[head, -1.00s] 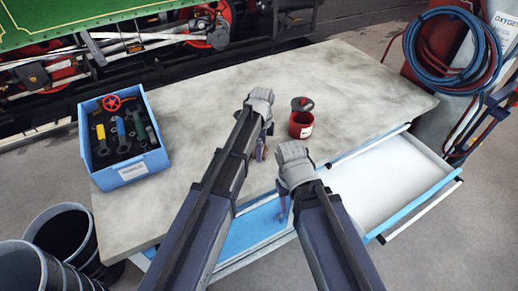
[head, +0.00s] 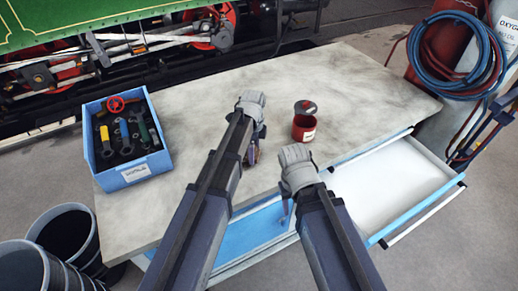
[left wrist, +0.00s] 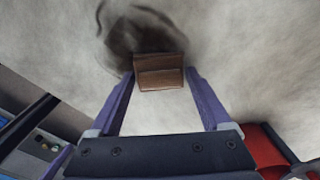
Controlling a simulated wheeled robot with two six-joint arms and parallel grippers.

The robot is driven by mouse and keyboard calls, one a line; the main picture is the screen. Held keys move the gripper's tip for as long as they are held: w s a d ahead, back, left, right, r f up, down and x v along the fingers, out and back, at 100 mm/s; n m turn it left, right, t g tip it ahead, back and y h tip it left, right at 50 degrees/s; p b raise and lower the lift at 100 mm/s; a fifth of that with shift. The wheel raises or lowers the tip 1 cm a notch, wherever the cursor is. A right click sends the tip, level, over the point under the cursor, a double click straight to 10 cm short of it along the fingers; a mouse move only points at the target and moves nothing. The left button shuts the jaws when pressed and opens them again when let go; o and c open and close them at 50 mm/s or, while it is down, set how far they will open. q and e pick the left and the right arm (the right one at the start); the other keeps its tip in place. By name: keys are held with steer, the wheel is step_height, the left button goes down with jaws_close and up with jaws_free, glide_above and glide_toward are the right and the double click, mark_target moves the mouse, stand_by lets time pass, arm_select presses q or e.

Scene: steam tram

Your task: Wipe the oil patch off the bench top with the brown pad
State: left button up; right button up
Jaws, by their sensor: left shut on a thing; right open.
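The brown pad (left wrist: 160,72) is a small block between the fingertips of my left gripper (left wrist: 161,77) in the left wrist view. The gripper is shut on it, low over the bench top (head: 350,85). The oil patch (left wrist: 140,35) is a dark, smeared stain just beyond the pad, and the pad overlaps its near edge in that view. I cannot tell whether the pad touches the bench. In the head view my left gripper (head: 254,152) is mostly behind its arm, and the patch is hidden. My right gripper (head: 287,215) is open, by the bench's front edge above the drawers.
A red can (head: 304,130) with a dark top stands on the bench, right of my left gripper. A blue bin (head: 150,172) of tools is at the bench's left end. An open drawer (head: 395,190) juts out at front right. Black buckets (head: 65,240) stand at lower left.

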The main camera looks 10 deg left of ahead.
mark_target(246, 157)
arm_select(q)
steer(key=shift+s+a+f, duration=0.15)
steer(key=shift+s+a, duration=0.75)
steer(key=shift+a, duration=0.3)
steer(key=shift+s+a, duration=0.15)
steer(key=shift+a, duration=0.1)
steer(key=shift+s+a, duration=0.5)
steer(key=shift+a, duration=0.25)
steer(key=shift+s+a, duration=0.45)
steer(key=shift+a, duration=0.25)
steer(key=shift+a, duration=0.1)
steer(key=shift+s+a, duration=1)
steer(key=shift+a, duration=0.3)
steer(key=shift+w, duration=0.1)
